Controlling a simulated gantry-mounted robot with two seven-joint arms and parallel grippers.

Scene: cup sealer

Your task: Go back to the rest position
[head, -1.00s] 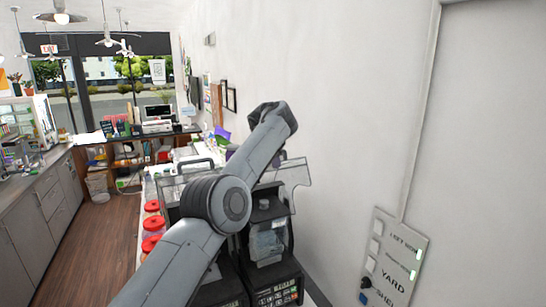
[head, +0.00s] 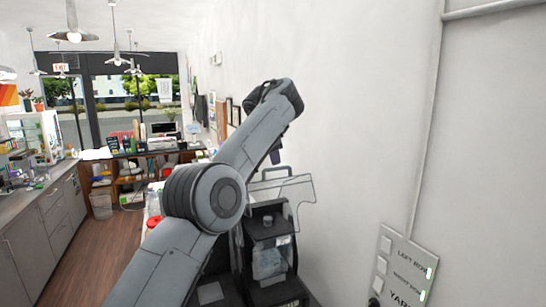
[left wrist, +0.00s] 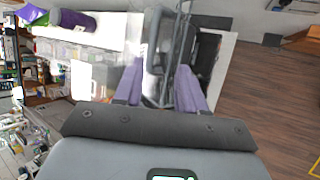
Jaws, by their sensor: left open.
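In the head view my left arm reaches in from the bottom left and bends up and away, covering much of the counter. A small purple part, probably of my left gripper (head: 275,157), shows below the far end of the arm; the rest is hidden. In the left wrist view the two purple fingers of my left gripper (left wrist: 160,85) stand apart, with nothing clearly held between them. A black cup sealer machine (head: 267,262) with a clear cover (head: 292,189) stands right of and below the arm. My right gripper is in no view.
A white wall with a switch panel (head: 404,268) lies to the right. Grey cabinets (head: 35,235) line the left, with a wooden floor (head: 110,250) between. In the left wrist view, purple rolls (left wrist: 75,20) lie near the top left, and open floor (left wrist: 265,85) lies to the right.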

